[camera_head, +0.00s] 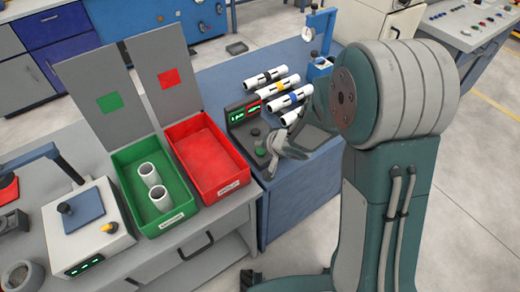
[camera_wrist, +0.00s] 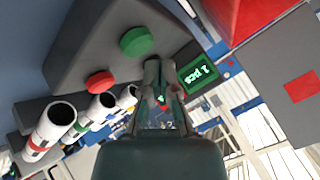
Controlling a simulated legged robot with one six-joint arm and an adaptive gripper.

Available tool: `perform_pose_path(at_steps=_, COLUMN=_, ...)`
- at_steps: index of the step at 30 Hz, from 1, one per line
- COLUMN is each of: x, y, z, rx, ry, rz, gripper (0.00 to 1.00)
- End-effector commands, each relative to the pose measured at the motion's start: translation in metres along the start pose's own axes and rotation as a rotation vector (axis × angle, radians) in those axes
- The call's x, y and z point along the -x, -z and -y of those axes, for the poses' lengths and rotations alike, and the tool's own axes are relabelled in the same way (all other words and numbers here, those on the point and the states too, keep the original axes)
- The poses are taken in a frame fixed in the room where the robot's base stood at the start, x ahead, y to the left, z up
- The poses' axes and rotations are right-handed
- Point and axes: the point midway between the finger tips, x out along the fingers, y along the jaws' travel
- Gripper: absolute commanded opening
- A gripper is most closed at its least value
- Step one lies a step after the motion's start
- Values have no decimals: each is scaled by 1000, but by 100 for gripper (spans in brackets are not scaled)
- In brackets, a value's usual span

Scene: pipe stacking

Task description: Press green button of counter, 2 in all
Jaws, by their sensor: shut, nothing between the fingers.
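The counter (camera_head: 240,112) is a dark grey console on the blue bench, with a lit green display and a lit red one. Its round green button (camera_head: 260,151) is beside my gripper (camera_head: 271,172), which hangs low at the console's front. In the wrist view the green button (camera_wrist: 137,41) is raised, and a red button (camera_wrist: 100,83) is lower left of it. My gripper (camera_wrist: 161,64) is shut and empty there, close to the green button; whether they touch cannot be told. The green display (camera_wrist: 200,75) shows a count in pcs, its digit unclear.
Several white pipes with coloured bands (camera_head: 278,90) lie behind the console. A red bin (camera_head: 205,150) is empty. A scale (camera_head: 88,215) stands at left.

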Motion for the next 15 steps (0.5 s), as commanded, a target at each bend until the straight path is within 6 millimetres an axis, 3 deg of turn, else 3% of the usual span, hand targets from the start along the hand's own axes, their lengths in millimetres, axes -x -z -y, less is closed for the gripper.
perform_pose_path(at_steps=5, x=1, y=1, z=1, rx=1, ry=1, rz=0, gripper=0)
perform_pose_path(at_steps=15, x=20, y=15, z=15, rx=3, ry=1, rz=-2, gripper=0)
